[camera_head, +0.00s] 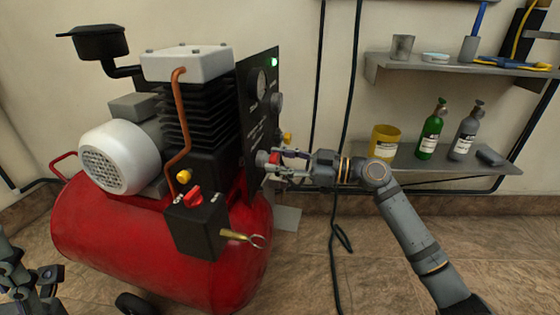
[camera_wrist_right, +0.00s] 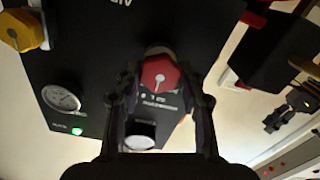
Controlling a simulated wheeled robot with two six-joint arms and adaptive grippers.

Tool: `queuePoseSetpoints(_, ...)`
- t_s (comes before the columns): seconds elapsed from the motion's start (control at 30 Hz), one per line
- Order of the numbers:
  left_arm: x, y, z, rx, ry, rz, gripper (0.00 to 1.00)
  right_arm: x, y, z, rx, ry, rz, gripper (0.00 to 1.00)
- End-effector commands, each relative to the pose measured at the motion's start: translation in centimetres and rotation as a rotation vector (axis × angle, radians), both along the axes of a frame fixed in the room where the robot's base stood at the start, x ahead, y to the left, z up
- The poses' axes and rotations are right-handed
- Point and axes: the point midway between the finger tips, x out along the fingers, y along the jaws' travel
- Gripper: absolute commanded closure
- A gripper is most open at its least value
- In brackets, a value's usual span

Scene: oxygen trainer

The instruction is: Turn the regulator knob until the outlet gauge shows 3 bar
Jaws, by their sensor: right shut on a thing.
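The red regulator knob (camera_wrist_right: 160,74) with a pale pointer mark sits on the compressor's black panel (camera_wrist_right: 90,65). My right gripper (camera_wrist_right: 160,88) is shut on it, one finger on each side. In the head view the right gripper (camera_head: 281,162) reaches the panel from the right, and the knob (camera_head: 272,158) is partly hidden by the fingers. One round gauge (camera_wrist_right: 61,98) shows a white dial near a green light. Another gauge (camera_wrist_right: 140,135) sits close to my fingers, partly covered, with its needle unreadable. My left gripper (camera_head: 30,283) is at the lower left, away from the panel; its jaws are unclear.
The red compressor tank (camera_head: 150,250) stands on the tiled floor. A yellow knob (camera_wrist_right: 22,30) is on the panel. A brass fitting (camera_head: 243,238) sticks out at the front. Shelves (camera_head: 440,165) with bottles and a yellow tin (camera_head: 384,142) are at the right. A black cable hangs behind my right arm.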

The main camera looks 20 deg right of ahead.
Motion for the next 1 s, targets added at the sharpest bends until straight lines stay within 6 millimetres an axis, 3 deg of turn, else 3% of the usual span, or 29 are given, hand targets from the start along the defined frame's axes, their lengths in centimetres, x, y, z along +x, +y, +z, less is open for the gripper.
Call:
queuePoseSetpoints(0.37, 0.0, 0.0, 0.6, -0.002, 0.000, -0.001, 0.60, 0.0, 0.0, 0.2, 0.039, 0.058, 0.000, 0.92)
queuePoseSetpoints(1.0, -0.2, 0.5, 4.5, -0.024, -0.010, -0.015, 0.60, 0.1, -0.1, 0.3, 0.318, 0.471, 0.000, 0.92)
